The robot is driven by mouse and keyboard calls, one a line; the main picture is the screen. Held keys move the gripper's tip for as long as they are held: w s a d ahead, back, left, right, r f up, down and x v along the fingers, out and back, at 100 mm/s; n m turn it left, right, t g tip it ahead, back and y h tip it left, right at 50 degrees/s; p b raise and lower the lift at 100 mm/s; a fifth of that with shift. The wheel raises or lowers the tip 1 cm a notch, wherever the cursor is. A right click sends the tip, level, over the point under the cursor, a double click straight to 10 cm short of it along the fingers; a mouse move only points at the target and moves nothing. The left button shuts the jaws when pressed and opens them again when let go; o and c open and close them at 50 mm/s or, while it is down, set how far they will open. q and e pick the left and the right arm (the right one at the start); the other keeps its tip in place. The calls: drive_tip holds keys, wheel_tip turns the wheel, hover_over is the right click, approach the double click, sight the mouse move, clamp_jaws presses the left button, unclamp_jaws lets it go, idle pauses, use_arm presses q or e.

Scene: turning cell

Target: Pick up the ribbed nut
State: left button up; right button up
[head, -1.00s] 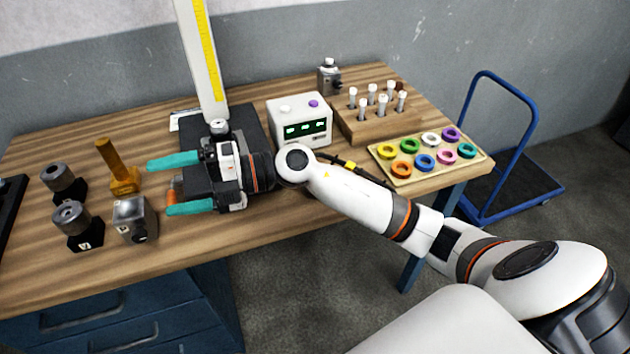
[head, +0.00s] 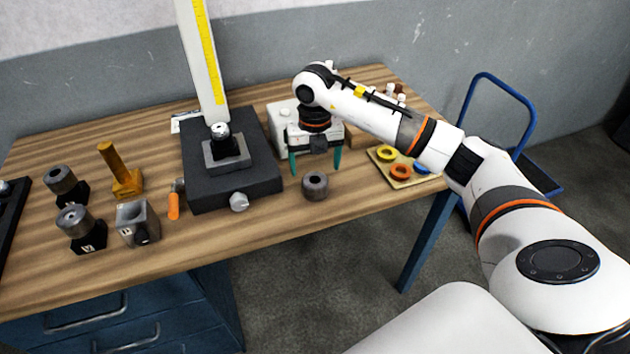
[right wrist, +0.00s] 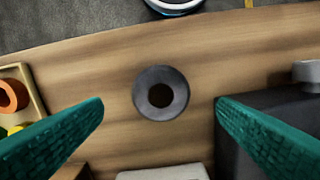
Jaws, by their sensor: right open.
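A dark grey round nut (head: 315,186) with a hole in its top stands alone on the wooden table, near the front edge. Its ribs are too small to make out. In the right wrist view the nut (right wrist: 161,93) shows from above, between the two fingers and clear of both. My right gripper (head: 315,165) is open and empty, with its teal fingers pointing down. In the head view it is just behind and above the nut. My left gripper is not in view.
A dark gauge base (head: 266,187) with a knob stands left of the nut. A tray of coloured rings (head: 404,182) is at the right. A white box (head: 281,118) is behind the gripper. Grey parts on black stands (head: 88,241) are far left.

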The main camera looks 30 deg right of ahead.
sight(316, 183)
drive_tip(key=shift+f, duration=0.7)
drive_tip(key=shift+s+a+f+p, duration=0.1)
drive_tip(key=shift+s+f+p, duration=0.05)
drive_tip(key=shift+f+p, duration=0.2)
drive_tip(key=f, duration=0.1)
drive_tip(key=f+p, duration=0.1)
drive_tip(key=f, duration=0.1)
drive_tip(key=shift+s+a+f, duration=0.1)
drive_tip(key=shift+s+f, duration=0.1)
drive_tip(key=shift+f, duration=0.6)
drive_tip(key=c, duration=1.1)
drive_tip(key=shift+c, duration=0.2)
drive_tip(key=shift+r, duration=0.2)
